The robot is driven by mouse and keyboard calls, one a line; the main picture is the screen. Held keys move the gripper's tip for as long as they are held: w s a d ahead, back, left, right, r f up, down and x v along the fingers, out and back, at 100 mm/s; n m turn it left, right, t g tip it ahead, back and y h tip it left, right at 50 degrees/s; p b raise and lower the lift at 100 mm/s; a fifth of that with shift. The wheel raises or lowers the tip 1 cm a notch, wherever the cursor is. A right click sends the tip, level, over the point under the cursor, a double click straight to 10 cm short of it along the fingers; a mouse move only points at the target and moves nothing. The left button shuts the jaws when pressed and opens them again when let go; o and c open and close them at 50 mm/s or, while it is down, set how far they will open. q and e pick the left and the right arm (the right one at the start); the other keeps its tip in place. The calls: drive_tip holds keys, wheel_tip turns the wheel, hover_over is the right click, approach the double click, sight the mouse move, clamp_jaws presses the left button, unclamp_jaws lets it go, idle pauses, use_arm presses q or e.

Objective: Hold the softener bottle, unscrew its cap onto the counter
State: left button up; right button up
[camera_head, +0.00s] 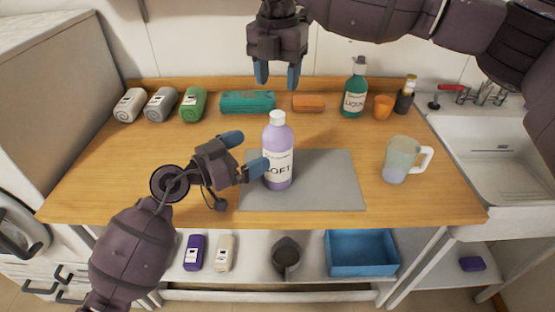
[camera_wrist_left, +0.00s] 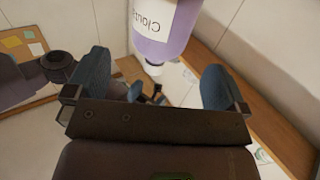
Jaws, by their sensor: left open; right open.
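The softener bottle (camera_head: 279,160), lilac with a white label, stands upright on the grey mat (camera_head: 330,185). Its white cap (camera_head: 278,118) is on top. My left gripper (camera_head: 244,153) is open just left of the bottle, one finger close to the label; contact cannot be told. In the left wrist view the bottle (camera_wrist_left: 166,25) appears upside down ahead of the open fingers (camera_wrist_left: 156,85), with its cap (camera_wrist_left: 153,69) showing between them. My right gripper (camera_head: 278,77) is open, empty and pointing down, above and behind the bottle cap.
A green bottle (camera_head: 354,92), orange cup (camera_head: 383,106) and dark bottle (camera_head: 405,95) stand back right. A jug (camera_head: 400,160) stands right of the mat.

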sight(276, 139)
use_arm(q)
drive_tip(key=x, duration=0.7)
drive_tip(key=shift+w+d, duration=0.25)
drive_tip(key=c, duration=1.4)
drive_tip(key=shift+c, duration=1.6)
use_arm(e)
drive_tip(key=shift+m, duration=0.3)
drive_tip(key=m, duration=0.3)
drive_tip(key=shift+f+m, duration=0.1)
drive_tip(key=shift+m, duration=0.2)
drive_tip(key=shift+f, duration=3.95)
